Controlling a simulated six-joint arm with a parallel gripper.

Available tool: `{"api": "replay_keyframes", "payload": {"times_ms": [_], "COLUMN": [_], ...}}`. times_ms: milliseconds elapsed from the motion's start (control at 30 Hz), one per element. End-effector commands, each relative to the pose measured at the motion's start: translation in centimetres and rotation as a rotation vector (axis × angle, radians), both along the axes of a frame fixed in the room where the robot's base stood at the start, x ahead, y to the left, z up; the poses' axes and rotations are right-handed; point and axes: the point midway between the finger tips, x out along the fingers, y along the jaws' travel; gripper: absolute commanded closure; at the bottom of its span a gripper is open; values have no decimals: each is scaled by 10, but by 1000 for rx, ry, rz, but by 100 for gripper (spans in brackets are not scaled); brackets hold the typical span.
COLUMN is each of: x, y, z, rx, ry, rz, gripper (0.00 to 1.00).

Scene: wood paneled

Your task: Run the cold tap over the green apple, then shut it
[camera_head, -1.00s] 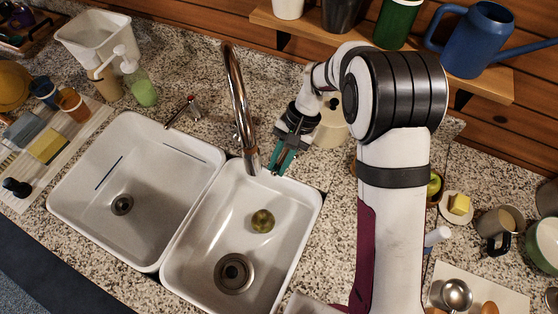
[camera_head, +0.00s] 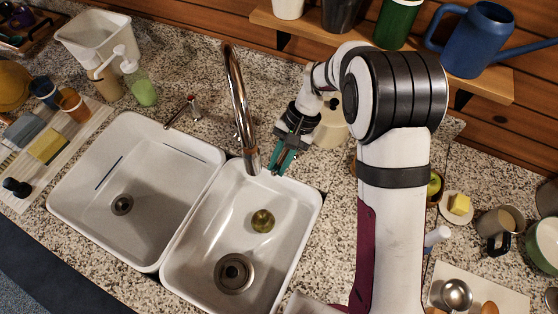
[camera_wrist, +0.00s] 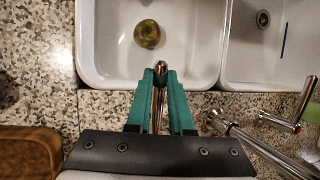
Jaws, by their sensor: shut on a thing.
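The green apple (camera_head: 263,221) lies in the right basin of the sink (camera_head: 208,232), behind the drain; it also shows at the top of the wrist view (camera_wrist: 147,34). The tall chrome spout (camera_head: 239,105) arches over the rear of that basin. No water stream is visible. My gripper (camera_head: 279,172), with green fingers, is at the basin's back edge, right of the spout. In the wrist view my gripper (camera_wrist: 160,80) is shut on a chrome tap lever (camera_wrist: 160,68) between its fingers. The red-marked tap handle (camera_head: 190,100) stands left of the spout. The lever's base is hidden.
The left basin (camera_head: 140,170) is empty. Soap bottles (camera_head: 140,85) and cups (camera_head: 72,103) stand at the left. Another green apple (camera_head: 435,184), a butter dish (camera_head: 459,206) and mugs (camera_head: 497,225) are at the right. A wall shelf (camera_head: 350,40) holds a blue watering can (camera_head: 478,40).

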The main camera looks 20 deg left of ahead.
Motion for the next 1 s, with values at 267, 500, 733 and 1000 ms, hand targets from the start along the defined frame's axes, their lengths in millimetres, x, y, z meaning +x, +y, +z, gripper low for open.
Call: {"api": "replay_keyframes", "payload": {"times_ms": [267, 500, 733, 1000], "x": [1, 6, 8, 8], "y": [0, -26, -32, -32], "z": [1, 1, 1, 1], "rx": [1, 2, 2, 1], "ry": [-1, -1, 0, 0], "rz": [0, 300, 370, 369], "gripper": [100, 100, 100, 52]}}
